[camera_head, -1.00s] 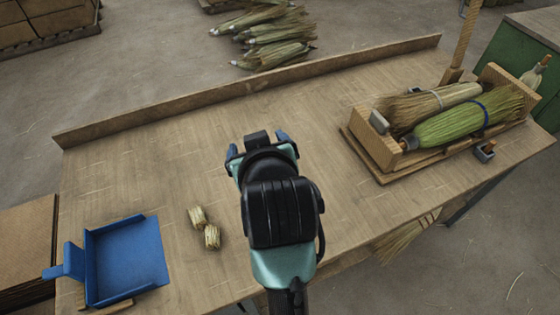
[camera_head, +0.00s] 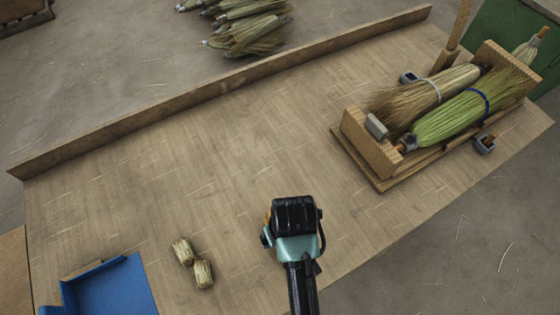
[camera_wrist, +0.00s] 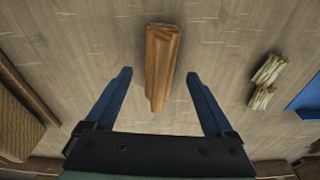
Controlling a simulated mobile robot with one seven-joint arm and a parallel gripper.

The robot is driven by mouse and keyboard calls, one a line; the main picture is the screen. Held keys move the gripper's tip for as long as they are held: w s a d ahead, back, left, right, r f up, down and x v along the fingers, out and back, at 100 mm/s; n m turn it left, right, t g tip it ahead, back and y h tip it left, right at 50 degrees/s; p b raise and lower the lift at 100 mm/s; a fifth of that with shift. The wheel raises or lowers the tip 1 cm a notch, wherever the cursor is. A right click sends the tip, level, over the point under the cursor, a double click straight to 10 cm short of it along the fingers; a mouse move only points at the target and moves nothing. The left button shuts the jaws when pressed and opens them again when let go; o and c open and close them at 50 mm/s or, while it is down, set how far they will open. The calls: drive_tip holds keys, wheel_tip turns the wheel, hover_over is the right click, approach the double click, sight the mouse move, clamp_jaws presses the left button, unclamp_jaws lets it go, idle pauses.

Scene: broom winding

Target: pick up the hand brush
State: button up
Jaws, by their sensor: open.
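A brown wooden piece, seemingly the back and handle of the hand brush (camera_wrist: 162,62), lies on the table in the wrist view. No bristles show. My gripper (camera_wrist: 158,76) is open, with a blue finger on each side of the brush's narrower near part. There are gaps on both sides, and I see no contact. How high the fingers are above the table is hard to tell. In the head view my gripper (camera_head: 268,232) is over the table, and its own body hides most of the brush; only a small orange-brown bit shows beside it.
A blue dustpan (camera_head: 112,290) is at the lower left. A wooden rack (camera_head: 372,145) with brooms stands at the right. A raised ledge (camera_head: 220,90) runs along the far edge. The middle is clear.

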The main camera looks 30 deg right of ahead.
drive_tip(key=shift+w+f, duration=0.3)
drive_tip(key=shift+f, duration=0.65)
drive_tip(key=shift+w+f, duration=0.35)
drive_tip(key=shift+f, duration=0.65)
drive_tip(key=shift+w+f, duration=0.3)
drive_tip(key=shift+f, duration=0.65)
clamp_jaws()
